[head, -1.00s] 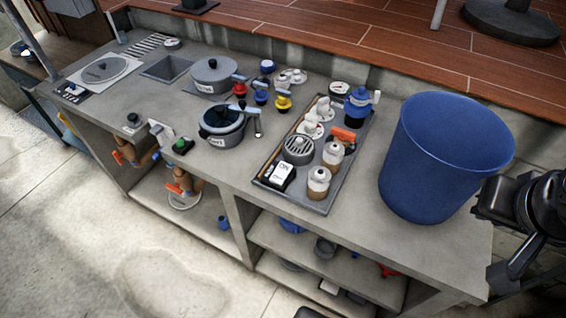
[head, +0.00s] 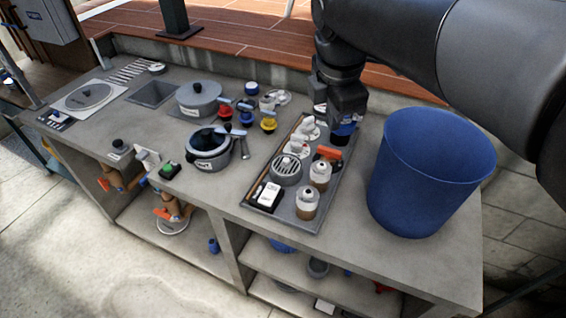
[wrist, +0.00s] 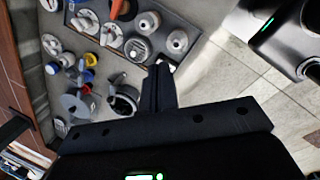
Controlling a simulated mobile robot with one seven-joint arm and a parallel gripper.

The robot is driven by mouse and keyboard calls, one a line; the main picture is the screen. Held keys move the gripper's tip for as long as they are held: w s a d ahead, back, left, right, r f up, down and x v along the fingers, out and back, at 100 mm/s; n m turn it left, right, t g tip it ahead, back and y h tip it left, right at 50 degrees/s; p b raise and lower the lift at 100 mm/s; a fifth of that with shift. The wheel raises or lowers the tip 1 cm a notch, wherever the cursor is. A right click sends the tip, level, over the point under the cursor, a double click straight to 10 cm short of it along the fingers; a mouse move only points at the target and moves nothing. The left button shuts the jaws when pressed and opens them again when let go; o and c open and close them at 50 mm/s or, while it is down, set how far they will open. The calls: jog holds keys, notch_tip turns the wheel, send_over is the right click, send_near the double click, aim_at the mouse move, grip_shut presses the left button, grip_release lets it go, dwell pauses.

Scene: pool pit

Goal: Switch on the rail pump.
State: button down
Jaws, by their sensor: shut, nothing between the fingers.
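No label that I can read says rail pump, so I cannot tell which part it is. Nearer the front edge is a small block with a green top (head: 169,170). My gripper (wrist: 163,72) is shut and empty. In the wrist view its fingers overlap the tray's edge beside the grate (wrist: 136,48); contact cannot be told.
A large blue bin (head: 425,175) stands right of the tray.

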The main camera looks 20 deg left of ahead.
jog(key=s+a+f+n+g, duration=0.1)
jog(key=s+a+f+n, duration=0.15)
jog(key=a+n, duration=0.8)
send_over(273, 187)
jog(key=s, duration=0.2)
notch_tip(273, 187, down, 8)
jog(key=shift+r+m, duration=0.15)
jog(key=shift+m, duration=0.3)
jog(key=shift+s, duration=0.1)
jog(key=f, duration=0.4)
jog(key=w+f, duration=0.1)
jog(key=f, duration=0.4)
jog(key=w+f, duration=0.1)
jog(key=f, duration=0.3)
jog(key=shift+f, duration=0.45)
